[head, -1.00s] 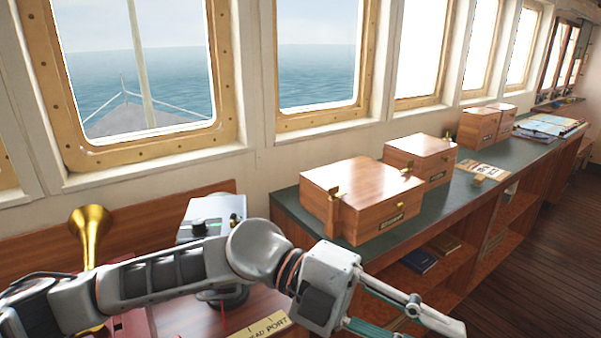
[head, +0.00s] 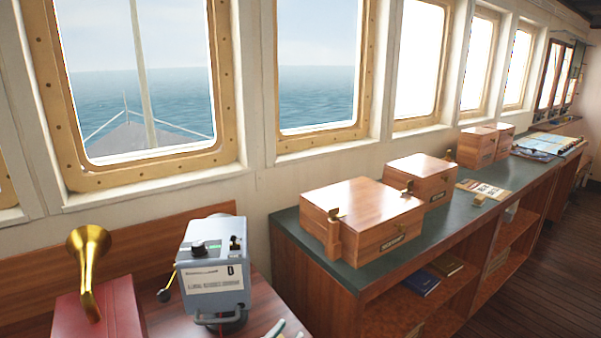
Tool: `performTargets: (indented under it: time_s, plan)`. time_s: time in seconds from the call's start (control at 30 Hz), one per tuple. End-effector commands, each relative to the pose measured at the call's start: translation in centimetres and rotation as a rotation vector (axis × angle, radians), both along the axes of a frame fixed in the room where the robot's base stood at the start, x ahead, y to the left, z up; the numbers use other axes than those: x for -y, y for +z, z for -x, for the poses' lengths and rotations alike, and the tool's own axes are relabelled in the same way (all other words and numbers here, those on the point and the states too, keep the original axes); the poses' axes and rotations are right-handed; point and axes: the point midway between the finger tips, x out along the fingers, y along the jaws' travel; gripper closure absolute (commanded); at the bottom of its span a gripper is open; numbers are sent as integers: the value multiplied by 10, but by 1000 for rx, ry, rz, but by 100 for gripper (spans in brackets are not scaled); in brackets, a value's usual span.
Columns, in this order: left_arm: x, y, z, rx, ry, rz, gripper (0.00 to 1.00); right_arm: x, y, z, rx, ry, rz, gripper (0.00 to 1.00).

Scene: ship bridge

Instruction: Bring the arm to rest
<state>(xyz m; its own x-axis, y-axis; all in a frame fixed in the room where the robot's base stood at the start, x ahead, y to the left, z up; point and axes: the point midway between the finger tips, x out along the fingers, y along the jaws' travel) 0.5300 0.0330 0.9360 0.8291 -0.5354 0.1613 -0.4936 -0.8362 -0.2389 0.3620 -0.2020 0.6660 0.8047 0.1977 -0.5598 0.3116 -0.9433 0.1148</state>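My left gripper (head: 286,332) shows only as small pale fingertips at the bottom edge of the head view, just right of the grey instrument box. The two tips look apart, with nothing seen between them. The rest of the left arm is below the picture. My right gripper is not in view.
A grey instrument box (head: 213,268) with a knob stands on the wooden desk. A brass horn (head: 87,270) on a red case (head: 125,309) is to its left. Wooden boxes (head: 362,214) stand on the green-topped counter (head: 290,236) under the windows. Floor at right is clear.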

Motion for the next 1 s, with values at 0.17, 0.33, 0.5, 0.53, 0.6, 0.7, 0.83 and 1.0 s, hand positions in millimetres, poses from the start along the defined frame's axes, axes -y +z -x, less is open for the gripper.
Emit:
performTargets:
  time_s: [0.17,0.33,0.5,0.53,0.6,0.7,0.83,1.0]
  plan:
    - [-59,-103,32,-258,146,-53,78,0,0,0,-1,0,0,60]
    - [-108,-182,79,-469,242,-112,78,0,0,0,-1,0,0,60]
    - [-146,-240,133,-640,308,-167,78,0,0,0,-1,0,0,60]
    - [-152,-247,140,-662,316,-174,78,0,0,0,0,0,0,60]
    - [-160,-259,155,-701,328,-189,78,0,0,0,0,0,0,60]
    - [-167,-268,166,-732,338,-198,78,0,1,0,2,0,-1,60]
    - [-169,-270,169,-741,341,-203,78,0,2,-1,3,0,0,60]
    - [-169,-270,168,-739,340,-202,78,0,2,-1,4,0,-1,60]
